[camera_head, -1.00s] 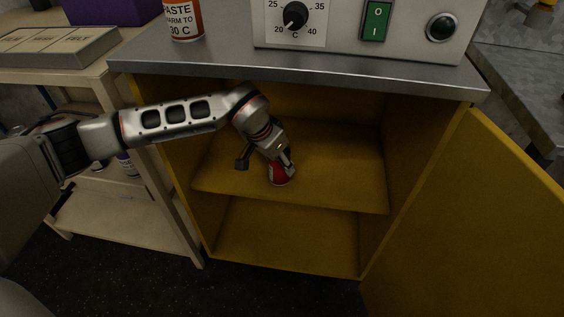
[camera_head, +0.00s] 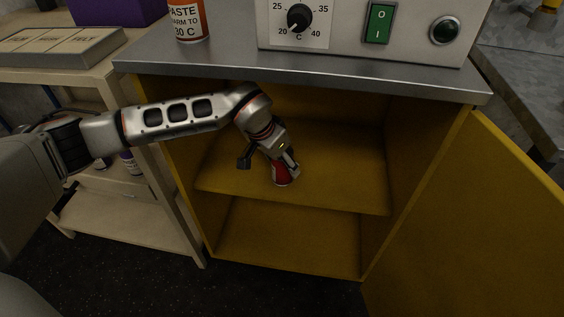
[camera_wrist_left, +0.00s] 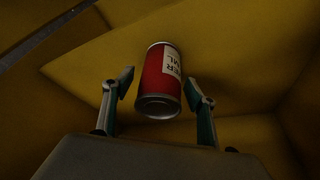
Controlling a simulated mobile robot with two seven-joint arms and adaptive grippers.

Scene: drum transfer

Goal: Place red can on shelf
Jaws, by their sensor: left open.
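The red can (camera_head: 281,176) stands on the upper yellow shelf (camera_head: 340,187) inside the open cabinet. It also shows in the left wrist view (camera_wrist_left: 161,82), with a white label and a grey metal end. My left gripper (camera_head: 270,167) reaches into the cabinet from the left, around the can. In the left wrist view the two fingers (camera_wrist_left: 160,95) are spread, one on each side of the can, with gaps between them and it. The gripper hides part of the can in the head view. My right gripper is in neither view.
The yellow cabinet door (camera_head: 480,220) hangs open at the right. The cabinet's grey top (camera_head: 230,68) carries a control box (camera_head: 400,35) and a paste can (camera_head: 188,20). A beige rack (camera_head: 110,215) stands at the left. The lower cabinet floor (camera_head: 285,245) is bare.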

